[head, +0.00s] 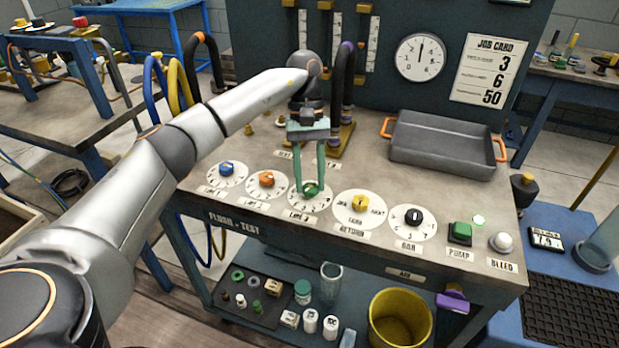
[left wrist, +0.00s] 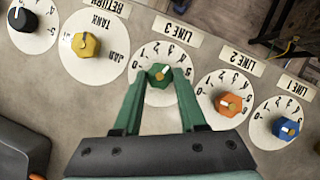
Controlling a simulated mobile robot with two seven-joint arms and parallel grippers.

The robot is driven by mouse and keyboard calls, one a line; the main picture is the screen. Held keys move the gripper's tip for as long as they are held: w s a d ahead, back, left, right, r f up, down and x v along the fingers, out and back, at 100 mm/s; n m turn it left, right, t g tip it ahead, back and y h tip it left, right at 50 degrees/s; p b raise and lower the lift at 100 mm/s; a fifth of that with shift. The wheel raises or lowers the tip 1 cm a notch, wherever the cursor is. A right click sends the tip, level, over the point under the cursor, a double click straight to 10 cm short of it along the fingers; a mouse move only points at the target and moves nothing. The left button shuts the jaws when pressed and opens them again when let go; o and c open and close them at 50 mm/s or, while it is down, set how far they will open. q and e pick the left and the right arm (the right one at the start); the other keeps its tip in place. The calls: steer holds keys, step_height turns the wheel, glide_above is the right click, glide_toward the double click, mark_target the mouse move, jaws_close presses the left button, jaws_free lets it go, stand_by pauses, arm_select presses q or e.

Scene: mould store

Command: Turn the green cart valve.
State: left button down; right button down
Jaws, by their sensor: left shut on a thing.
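The green cart valve (head: 311,188) is a small knob on a white numbered dial, third from the left in the row on the cart top. The fingertips (left wrist: 162,76) touch the knob in the left wrist view. A pale pointer mark shows on the knob. My right gripper is in neither view.
The blue knob (head: 227,168) and orange knob (head: 267,179) sit left of the green one; the yellow knob (head: 360,203) and black knob (head: 413,216) sit right. A grey tray (head: 445,142) lies behind. A green pump button (head: 460,233) is near the right edge.

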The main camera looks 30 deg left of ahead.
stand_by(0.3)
arm_select(q)
steer(key=c, duration=0.6)
jaws_free()
steer(key=shift+o, duration=0.7)
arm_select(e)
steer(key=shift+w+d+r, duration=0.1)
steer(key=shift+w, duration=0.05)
arm_select(q)
steer(key=shift+w+r, duration=0.1)
steer(key=shift+r, duration=0.2)
steer(key=p+v, duration=0.4)
steer(key=v, duration=0.8)
steer(key=shift+p, duration=0.4)
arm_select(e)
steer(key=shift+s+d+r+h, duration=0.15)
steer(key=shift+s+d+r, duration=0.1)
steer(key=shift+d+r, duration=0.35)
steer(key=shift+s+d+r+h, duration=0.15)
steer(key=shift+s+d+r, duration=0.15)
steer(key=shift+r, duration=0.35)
arm_select(q)
steer(key=shift+f, duration=0.1)
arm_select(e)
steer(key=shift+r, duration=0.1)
